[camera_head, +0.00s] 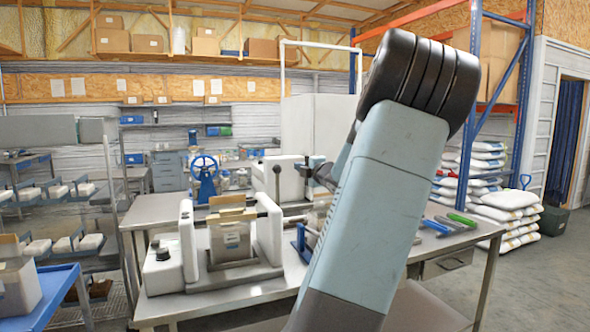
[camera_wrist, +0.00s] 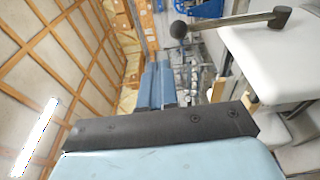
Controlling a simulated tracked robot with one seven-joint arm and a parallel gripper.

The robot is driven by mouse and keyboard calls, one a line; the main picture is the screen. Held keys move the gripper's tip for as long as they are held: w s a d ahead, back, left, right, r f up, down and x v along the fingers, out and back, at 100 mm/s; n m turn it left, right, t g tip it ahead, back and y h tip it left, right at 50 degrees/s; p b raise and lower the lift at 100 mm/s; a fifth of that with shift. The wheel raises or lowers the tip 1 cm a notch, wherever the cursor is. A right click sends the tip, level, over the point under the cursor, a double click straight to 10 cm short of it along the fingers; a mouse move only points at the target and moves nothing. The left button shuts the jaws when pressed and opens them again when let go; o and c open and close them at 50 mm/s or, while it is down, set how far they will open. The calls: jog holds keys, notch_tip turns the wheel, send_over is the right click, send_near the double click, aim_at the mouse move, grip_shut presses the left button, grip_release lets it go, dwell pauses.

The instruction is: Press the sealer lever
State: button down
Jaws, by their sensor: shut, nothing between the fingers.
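The sealer lever (camera_wrist: 232,22) is a dark rod with a black ball knob at its far end, in the top right of the wrist view. Its hub sits on a white machine housing (camera_wrist: 275,55). My gripper (camera_wrist: 158,66) shows as two blue-grey fingers close together, shut and empty. In that picture it lies below and left of the knob, apart from it. In the head view, a dark upright lever with a knob (camera_head: 277,172) stands at a white machine behind the front unit. My arm hides much of the area to its right.
The metal workbench (camera_head: 240,298) carries a white front unit with a brown pouch (camera_head: 231,235) between its side plates. Coloured-handled tools (camera_head: 450,222) lie at the right. A blue cart (camera_head: 50,295) stands at the front left. White sacks (camera_head: 505,215) are stacked at the right, beside open floor.

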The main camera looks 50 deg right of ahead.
jog(key=shift+v, duration=0.85)
jog(key=shift+r, duration=0.15)
jog(key=w+a+f+n+g+y, duration=0.1)
jog(key=w+a+f+n+y, duration=0.3)
jog(key=w+a+n, duration=0.5)
jog(key=w+a+f+n+g+y, duration=0.2)
jog(key=a+f+n+g+y, duration=0.15)
jog(key=a+n, duration=0.85)
jog(key=w+a+f+n+g+y, duration=0.15)
jog(key=a+n+g, duration=0.35)
jog(key=a, duration=1.2)
jog(key=s+a+n+g, duration=0.2)
jog(key=s+a+n, duration=0.8)
jog(key=a+n, duration=0.55)
jog(key=s+a+n+h, duration=0.1)
jog(key=s+n+h, duration=0.1)
jog(key=s+n, duration=1.2)
jog(key=shift+s+a+r+n+h, duration=0.2)
jog(key=shift+a+r+n+h, duration=0.15)
jog(key=shift+n, duration=0.9)
